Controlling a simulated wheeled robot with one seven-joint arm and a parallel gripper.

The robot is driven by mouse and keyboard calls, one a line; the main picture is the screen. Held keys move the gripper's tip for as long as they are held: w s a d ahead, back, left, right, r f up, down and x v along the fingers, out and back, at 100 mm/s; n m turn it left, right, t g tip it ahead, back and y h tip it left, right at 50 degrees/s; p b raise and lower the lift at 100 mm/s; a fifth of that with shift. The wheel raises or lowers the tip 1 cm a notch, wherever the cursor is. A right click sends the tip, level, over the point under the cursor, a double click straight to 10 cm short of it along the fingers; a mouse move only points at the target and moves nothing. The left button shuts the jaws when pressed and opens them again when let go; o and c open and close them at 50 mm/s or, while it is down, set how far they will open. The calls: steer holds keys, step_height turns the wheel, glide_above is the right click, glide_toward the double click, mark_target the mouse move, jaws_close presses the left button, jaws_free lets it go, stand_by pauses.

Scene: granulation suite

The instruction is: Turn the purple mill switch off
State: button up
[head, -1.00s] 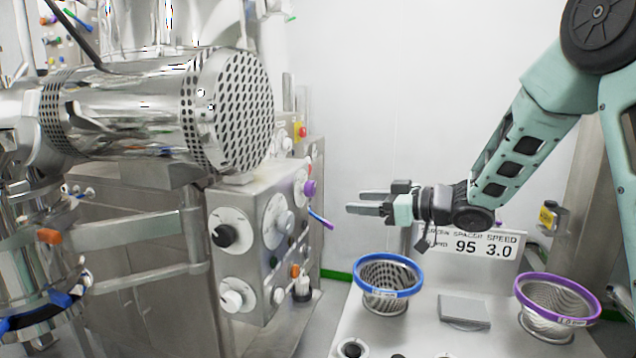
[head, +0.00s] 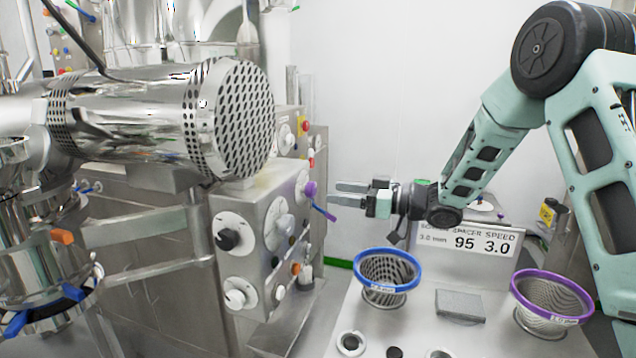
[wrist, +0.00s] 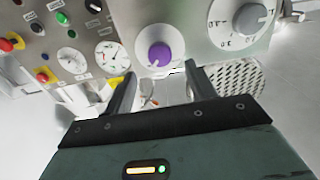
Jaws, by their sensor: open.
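The purple mill switch (wrist: 160,54) is a round purple knob on a white dial plate on the steel control panel. It lies just beyond and between my fingertips in the wrist view. In the head view the purple knob (head: 310,189) is on the panel's right side face. My gripper (head: 335,194) points left at the panel with its fingers open and empty, its tips close to the knob but apart from it. The open fingers also show in the wrist view (wrist: 160,80). The knob's pointer position is hard to read.
A larger grey dial (wrist: 249,18), gauges (wrist: 110,55) and red emergency buttons (wrist: 44,76) are near the knob. A perforated steel drum (head: 240,120) overhangs the panel. A table with a blue-rimmed basket (head: 388,286) and a purple-rimmed basket (head: 550,300) stands below my arm.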

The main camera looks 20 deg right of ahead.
mark_target(314, 189)
steer(key=p+x, duration=0.1)
steer(key=x, duration=0.5)
steer(key=shift+p, duration=0.35)
steer(key=c, duration=1)
